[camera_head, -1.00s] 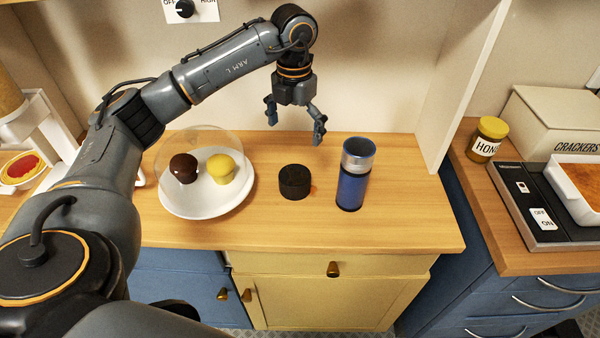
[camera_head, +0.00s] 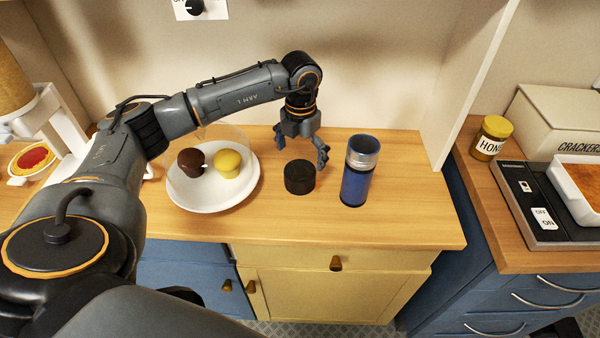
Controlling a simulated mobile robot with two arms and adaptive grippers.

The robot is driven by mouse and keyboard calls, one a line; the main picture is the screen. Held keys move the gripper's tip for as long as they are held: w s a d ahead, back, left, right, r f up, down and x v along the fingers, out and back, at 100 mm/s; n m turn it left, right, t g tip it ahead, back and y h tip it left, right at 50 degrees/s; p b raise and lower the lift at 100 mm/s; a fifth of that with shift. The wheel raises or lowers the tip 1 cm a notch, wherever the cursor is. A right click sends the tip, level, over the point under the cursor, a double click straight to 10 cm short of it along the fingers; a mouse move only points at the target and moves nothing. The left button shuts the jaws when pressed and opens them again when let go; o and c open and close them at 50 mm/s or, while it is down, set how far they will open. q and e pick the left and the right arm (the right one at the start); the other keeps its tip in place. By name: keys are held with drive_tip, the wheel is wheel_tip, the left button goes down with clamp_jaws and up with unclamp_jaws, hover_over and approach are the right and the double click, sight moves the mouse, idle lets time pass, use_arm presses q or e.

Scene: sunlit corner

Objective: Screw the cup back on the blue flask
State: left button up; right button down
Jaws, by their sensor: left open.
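The blue flask (camera_head: 355,185) stands upright on the wooden counter, with a bare silver neck and a blue rim at its top. A short black cup (camera_head: 299,178) sits on the counter just left of the flask, apart from it. My left gripper (camera_head: 301,156) is open and empty, pointing down just behind and above the black cup. Its fingers are partly behind the cup from this view, and I cannot tell whether they touch it. My right gripper is not in view.
Left of the cup is a white plate (camera_head: 215,202) with a brown muffin (camera_head: 190,162) and a yellow muffin (camera_head: 228,163) under a clear dome. A divider panel (camera_head: 473,85) rises right of the flask. The counter front (camera_head: 290,227) is clear.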

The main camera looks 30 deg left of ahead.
sight(300, 170)
use_arm(q)
drive_tip(key=shift+s+f+p, duration=0.15)
drive_tip(key=shift+f+p, duration=0.15)
drive_tip(key=shift+p, duration=0.05)
wheel_tip(300, 170, down, 4)
drive_tip(key=shift+s+r+p, duration=0.15)
drive_tip(key=shift+p, duration=0.55)
drive_tip(key=shift+f, duration=0.45)
drive_tip(key=c, duration=1.2)
